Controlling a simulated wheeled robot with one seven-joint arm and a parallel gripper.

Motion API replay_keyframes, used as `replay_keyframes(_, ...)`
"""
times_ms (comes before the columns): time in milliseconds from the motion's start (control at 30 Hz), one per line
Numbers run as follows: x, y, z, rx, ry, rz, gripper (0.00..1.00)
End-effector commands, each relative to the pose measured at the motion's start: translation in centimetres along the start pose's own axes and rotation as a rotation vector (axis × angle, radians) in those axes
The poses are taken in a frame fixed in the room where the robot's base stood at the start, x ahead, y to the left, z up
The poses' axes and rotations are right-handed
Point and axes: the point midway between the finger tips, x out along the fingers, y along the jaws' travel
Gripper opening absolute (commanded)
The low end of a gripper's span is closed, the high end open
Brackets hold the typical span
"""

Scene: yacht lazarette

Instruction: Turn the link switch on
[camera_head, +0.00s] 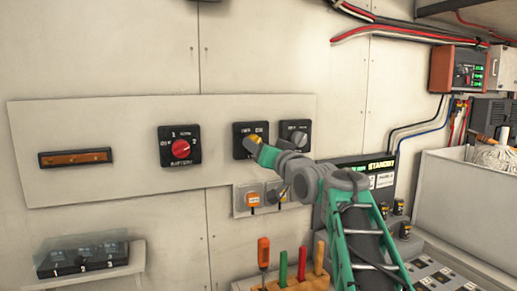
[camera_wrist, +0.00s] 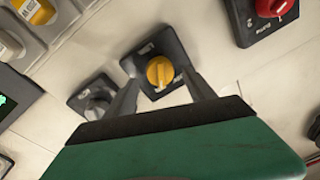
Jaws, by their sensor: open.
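A yellow rotary knob (camera_wrist: 160,72) on a square black plate is in front of my gripper in the wrist view. I take it as the link switch, though its label is too small to read. In the head view the black plate (camera_head: 241,152) shows, with the knob partly hidden by my gripper (camera_head: 260,146). In the wrist view my open gripper (camera_wrist: 160,92) has one finger on each side of the knob's lower part. I cannot tell whether the fingers touch the knob.
A red battery knob (camera_head: 180,148) is left of the yellow one. A grey-knobbed switch (camera_head: 295,130) is close on the right. An orange-capped control (camera_head: 253,200) sits below. A wooden rack (camera_head: 290,285) of coloured-handled tools stands under the panel. A red-brown device (camera_head: 457,68) hangs at upper right.

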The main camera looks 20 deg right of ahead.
Motion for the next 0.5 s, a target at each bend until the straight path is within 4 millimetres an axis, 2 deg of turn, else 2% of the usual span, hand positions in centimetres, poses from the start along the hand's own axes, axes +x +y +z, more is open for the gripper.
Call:
replay_keyframes(33, -1.3, 0.2, 0.2, -0.002, 0.004, 0.004, 0.63)
replay_keyframes(200, -4.4, 0.2, 0.1, -0.001, 0.003, 0.003, 0.63)
replay_keyframes(300, -5.3, 0.1, 0.1, 0.0, 0.001, 0.001, 0.63)
replay_keyframes(500, -5.4, 0.0, 0.1, 0.001, 0.0, 0.0, 0.63)
